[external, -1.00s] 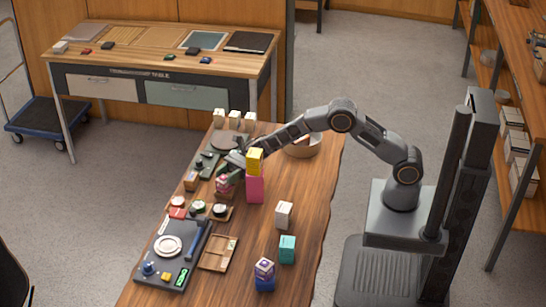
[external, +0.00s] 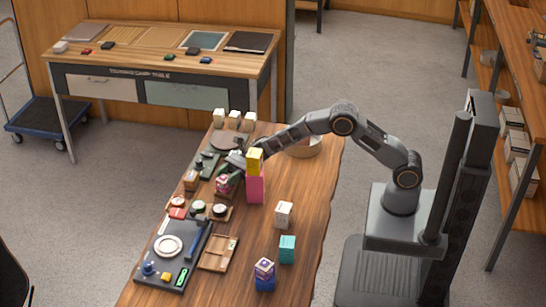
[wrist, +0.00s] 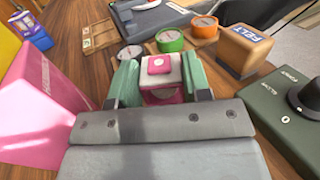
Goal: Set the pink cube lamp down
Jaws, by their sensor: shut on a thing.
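The pink cube lamp (wrist: 162,73), pink and white with a round white spot on its face, sits between the green fingers of my gripper (wrist: 160,82) in the wrist view. My gripper is shut on it. In the external view the lamp (external: 222,185) and my gripper (external: 230,172) are at the left side of the wooden table (external: 310,190), just left of a tall pink block. The fingers partly hide the lamp there. I cannot tell whether its underside touches the table.
The tall pink block (external: 255,190) carries a yellow cube (external: 255,161) close to my gripper's right. A wooden FELT block (wrist: 243,48) and round tins (wrist: 170,40) stand ahead in the wrist view. A wooden tray (external: 204,266) lies nearer.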

